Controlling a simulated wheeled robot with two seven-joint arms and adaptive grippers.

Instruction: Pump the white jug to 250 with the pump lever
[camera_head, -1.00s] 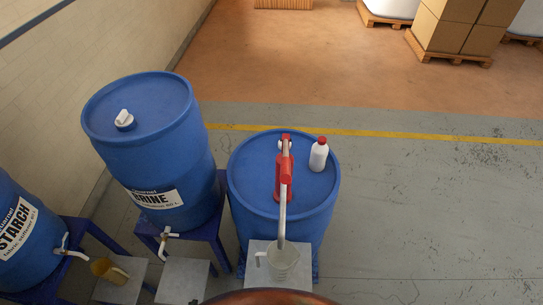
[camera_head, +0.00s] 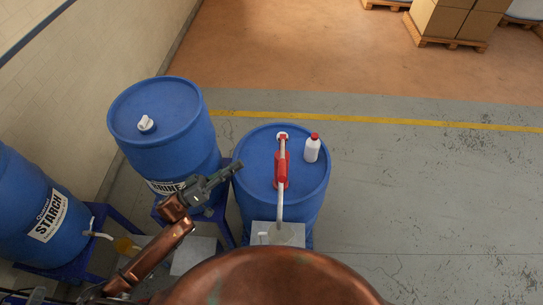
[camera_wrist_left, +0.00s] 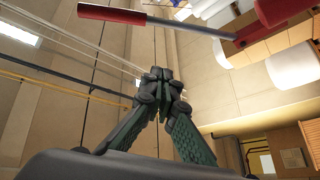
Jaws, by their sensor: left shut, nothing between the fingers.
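The red pump (camera_head: 281,170) stands on the middle blue drum, with its pale pipe reaching down toward the front. The white jug (camera_head: 288,236) sits under the pipe's lower end on a small grey stand; its level cannot be read. My left gripper (camera_head: 238,165) is shut and empty, just left of the pump and apart from it. In the left wrist view its fingertips (camera_wrist_left: 157,76) meet. Above them a red grip (camera_wrist_left: 110,13) on a metal rod (camera_wrist_left: 188,25) crosses the top, seemingly the pump lever. My right gripper is not in view.
A white bottle with a red cap (camera_head: 312,148) stands on the pump's drum (camera_head: 250,190). The BRINE drum (camera_head: 160,120) is behind my left arm, and the STARCH drum (camera_head: 35,220) is far left. The floor at right is clear. Boxes on a pallet (camera_head: 455,25) stand far back.

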